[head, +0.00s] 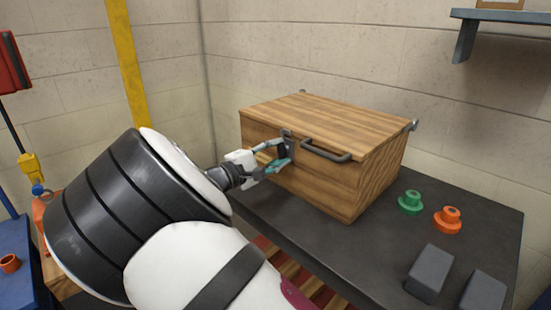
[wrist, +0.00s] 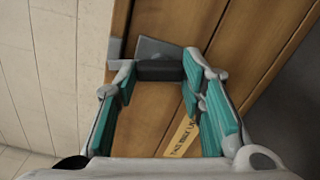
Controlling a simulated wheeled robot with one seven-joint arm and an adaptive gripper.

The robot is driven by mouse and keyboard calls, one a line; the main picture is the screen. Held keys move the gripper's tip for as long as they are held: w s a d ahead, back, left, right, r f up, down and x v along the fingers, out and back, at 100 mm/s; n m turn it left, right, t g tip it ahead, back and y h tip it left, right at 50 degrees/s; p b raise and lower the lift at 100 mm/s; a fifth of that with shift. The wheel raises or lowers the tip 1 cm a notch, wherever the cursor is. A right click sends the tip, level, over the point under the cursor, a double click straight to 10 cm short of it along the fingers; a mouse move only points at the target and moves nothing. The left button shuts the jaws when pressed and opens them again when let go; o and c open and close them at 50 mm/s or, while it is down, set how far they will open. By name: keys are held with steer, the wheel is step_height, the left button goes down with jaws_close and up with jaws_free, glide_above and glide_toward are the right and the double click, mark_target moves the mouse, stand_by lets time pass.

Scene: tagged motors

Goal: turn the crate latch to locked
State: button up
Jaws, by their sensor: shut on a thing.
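A wooden crate (head: 370,185) with a closed striped lid stands on a dark tabletop. Its latch (head: 287,133) is on the front face at the lid seam, left of the dark handle (head: 326,150). In the wrist view, the latch shows as a grey metal plate (wrist: 158,50) with a black bar (wrist: 160,70). My gripper (head: 286,156) reaches the latch from the front left. In the wrist view, its teal-padded fingers (wrist: 158,80) are on both sides of the black bar and shut on it. The fingers partly hide the latch in the head view.
A green flanged part (head: 410,203) and an orange one (head: 447,220) stand on the dark table (head: 380,245) right of the crate. Two grey blocks (head: 428,274) are at the front right. A yellow label (wrist: 183,136) is on the crate front. A wall shelf (head: 500,16) is at upper right.

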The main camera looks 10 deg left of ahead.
steer(key=shift+f+m+b, duration=0.1)
steer(key=shift+m+b, duration=0.9)
steer(key=shift+m, duration=0.6)
steer(key=o, duration=1.1)
steer(key=shift+o, duration=0.2)
steer(key=v, duration=1.2)
